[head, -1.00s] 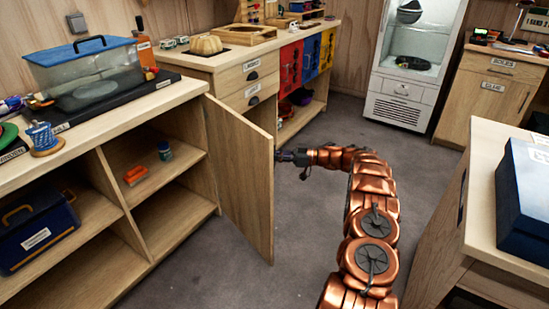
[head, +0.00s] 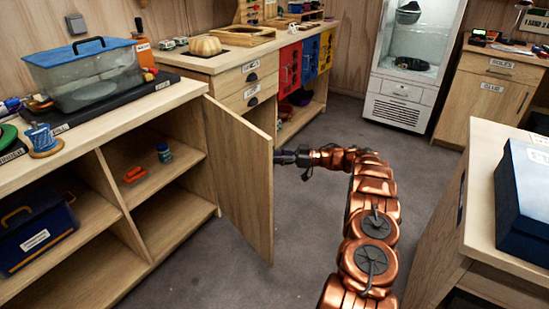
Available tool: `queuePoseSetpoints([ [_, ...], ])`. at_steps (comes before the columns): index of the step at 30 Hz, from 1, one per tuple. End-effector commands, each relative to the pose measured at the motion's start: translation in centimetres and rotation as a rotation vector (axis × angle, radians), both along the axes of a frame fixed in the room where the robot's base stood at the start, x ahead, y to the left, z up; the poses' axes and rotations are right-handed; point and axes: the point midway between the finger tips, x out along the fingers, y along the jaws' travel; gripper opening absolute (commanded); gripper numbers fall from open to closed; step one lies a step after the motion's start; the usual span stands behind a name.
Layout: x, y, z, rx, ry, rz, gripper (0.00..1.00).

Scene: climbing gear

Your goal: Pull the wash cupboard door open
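The wash cupboard door (head: 240,175) is a plain wooden panel at the left-centre of the head view. It stands swung out from the left counter, its hinge side at the counter's corner and its free edge towards the middle of the floor. My gripper (head: 284,157) is at the door's free edge, on the far right side of it. The fingertips meet or pass behind that edge, so their opening and any handle are hidden. The cupboard inside shows shelves (head: 165,212) with an orange item (head: 134,175) and a small teal jar (head: 164,152).
The left counter (head: 185,88) carries a blue-lidded clear tub (head: 88,80) and a blue spool (head: 43,138). A blue box (head: 524,185) sits on the right counter (head: 480,165). A white glass-front cabinet (head: 405,75) stands behind.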

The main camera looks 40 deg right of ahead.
Motion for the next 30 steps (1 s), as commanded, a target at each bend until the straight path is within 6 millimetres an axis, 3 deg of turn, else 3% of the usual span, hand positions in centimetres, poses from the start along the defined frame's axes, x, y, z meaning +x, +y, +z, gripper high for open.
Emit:
queuePoseSetpoints([
  [15, -5.1, -6.4, -0.1, -0.003, -0.002, -0.001, 0.37],
  [30, -7.1, -8.7, -0.1, -0.001, 0.001, -0.001, 0.37],
])
